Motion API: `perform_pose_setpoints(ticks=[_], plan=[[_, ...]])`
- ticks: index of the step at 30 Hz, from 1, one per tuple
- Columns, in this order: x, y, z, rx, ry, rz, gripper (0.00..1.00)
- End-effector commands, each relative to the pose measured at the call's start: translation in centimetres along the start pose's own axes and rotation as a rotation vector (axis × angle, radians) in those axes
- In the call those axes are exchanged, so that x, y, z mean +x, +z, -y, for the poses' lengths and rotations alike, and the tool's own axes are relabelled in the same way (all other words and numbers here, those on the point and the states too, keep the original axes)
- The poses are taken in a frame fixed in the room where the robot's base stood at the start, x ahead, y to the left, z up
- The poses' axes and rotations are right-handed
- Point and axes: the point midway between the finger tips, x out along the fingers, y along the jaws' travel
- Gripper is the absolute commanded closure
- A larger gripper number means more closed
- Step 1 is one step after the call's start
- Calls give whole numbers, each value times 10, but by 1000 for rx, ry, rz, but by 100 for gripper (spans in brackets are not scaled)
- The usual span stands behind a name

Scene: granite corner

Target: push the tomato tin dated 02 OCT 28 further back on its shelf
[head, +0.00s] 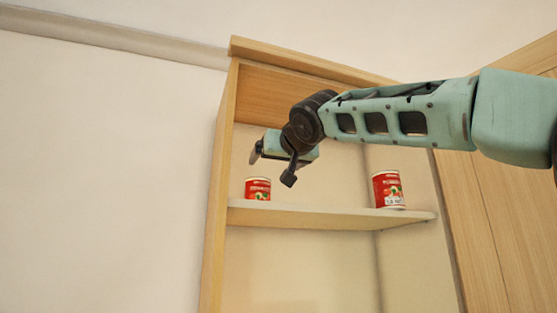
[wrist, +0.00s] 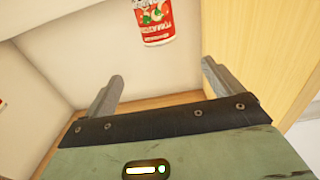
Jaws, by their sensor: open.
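Two red tomato tins stand upright on the cabinet shelf (head: 330,217). The left tin (head: 258,189) is near the left side panel; the right tin (head: 388,190) is near the shelf's right end. No date is legible on either. In the wrist view a tin (wrist: 153,22), apparently the left one, shows upside down beyond my fingertips. A red sliver (wrist: 2,103) at that view's left edge is probably the other tin. My gripper (head: 272,166) is open and empty, above and in front of the left tin. Its fingers (wrist: 163,72) are apart, touching no tin.
The cabinet's left side panel (head: 222,190) is close to the left tin and shows at the right of the wrist view (wrist: 233,50). The top board (head: 310,62) is above my gripper. The shelf between the tins is clear. A wooden door (head: 500,220) is at the right.

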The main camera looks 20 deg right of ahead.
Motion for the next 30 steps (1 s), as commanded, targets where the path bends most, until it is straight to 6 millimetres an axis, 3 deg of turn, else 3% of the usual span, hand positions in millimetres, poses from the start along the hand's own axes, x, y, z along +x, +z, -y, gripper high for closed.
perform_pose_setpoints(ticks=[5,10,30], plan=[[1,0,0,0,1,1,8],[15,-4,0,-2,2,2,8],[133,-5,-1,-3,4,4,8]])
